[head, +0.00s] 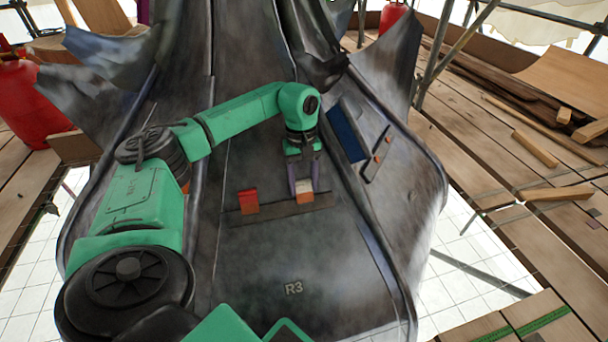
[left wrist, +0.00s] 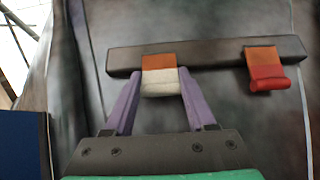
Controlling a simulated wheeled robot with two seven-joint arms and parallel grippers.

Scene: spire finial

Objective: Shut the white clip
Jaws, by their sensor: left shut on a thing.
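The white clip (head: 304,185) has a white flap above an orange part and sits on a dark bar (head: 275,209) on the grey metal panel. It also shows in the left wrist view (left wrist: 160,84), with its orange part against the bar. My left gripper (head: 302,189) is shut on the white clip, one purple finger on each side. In the left wrist view the fingertips (left wrist: 159,80) flank its white flap. Whether the flap is fully closed I cannot tell. My right gripper is not in view.
A red clip (head: 248,195) with an orange part sits on the same bar, left of the white clip in the head view. A blue panel (head: 347,131) and a strip with orange knobs (head: 378,155) are to the right. Creased metal sheets rise behind. The lower panel marked R3 is clear.

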